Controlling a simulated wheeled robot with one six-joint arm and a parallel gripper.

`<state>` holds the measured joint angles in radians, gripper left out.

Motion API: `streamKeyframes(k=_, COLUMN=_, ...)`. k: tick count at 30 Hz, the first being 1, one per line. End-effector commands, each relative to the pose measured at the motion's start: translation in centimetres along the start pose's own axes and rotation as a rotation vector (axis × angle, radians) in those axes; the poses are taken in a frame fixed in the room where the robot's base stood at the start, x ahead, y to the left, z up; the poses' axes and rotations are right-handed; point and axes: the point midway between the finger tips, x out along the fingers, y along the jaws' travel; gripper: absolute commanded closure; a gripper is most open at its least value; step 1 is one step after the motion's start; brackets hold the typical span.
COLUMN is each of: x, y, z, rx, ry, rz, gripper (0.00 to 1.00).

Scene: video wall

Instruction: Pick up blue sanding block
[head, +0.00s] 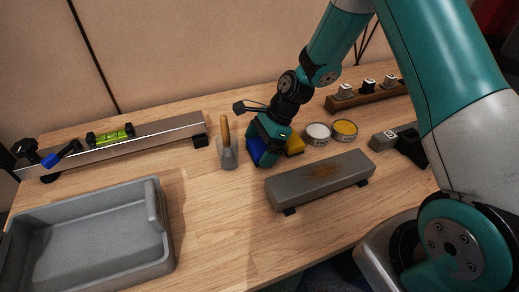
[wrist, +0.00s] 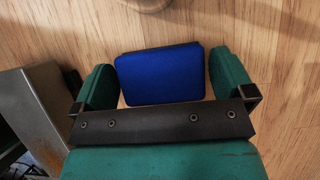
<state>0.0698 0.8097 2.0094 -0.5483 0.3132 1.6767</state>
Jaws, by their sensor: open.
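The blue sanding block (wrist: 162,76) lies on the wooden table and fills the space between my gripper's fingers in the wrist view. In the head view only part of the blue block (head: 255,151) shows, just below my gripper. My gripper (head: 268,137) points down over it, with its two green fingers apart; it also shows in the wrist view (wrist: 162,88). One finger is on each side of the block, with a small gap at the right and little or none visible at the left. Whether the fingertips reach the table is hidden.
A yellow block (head: 295,145) stands right beside my gripper. A wooden-handled tool (head: 227,148) stands close on the left. A grey stone block (head: 320,180) lies in front. Two round tins (head: 318,133) are to the right. A grey tray (head: 158,262) is at front left.

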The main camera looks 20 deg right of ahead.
Motion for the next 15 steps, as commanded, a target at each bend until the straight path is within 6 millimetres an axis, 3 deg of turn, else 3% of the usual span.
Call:
streamKeyframes(k=6, x=0.13, y=-0.02, z=0.0, rx=0.0, ry=0.0, rz=-0.001, gripper=0.0)
streamKeyframes(k=11, x=0.11, y=-0.02, z=0.01, rx=0.0, ry=0.0, rz=-0.001, gripper=0.34)
streamKeyframes(k=15, x=0.09, y=-0.02, z=0.02, rx=0.0, ry=0.0, rz=-0.001, gripper=0.38)
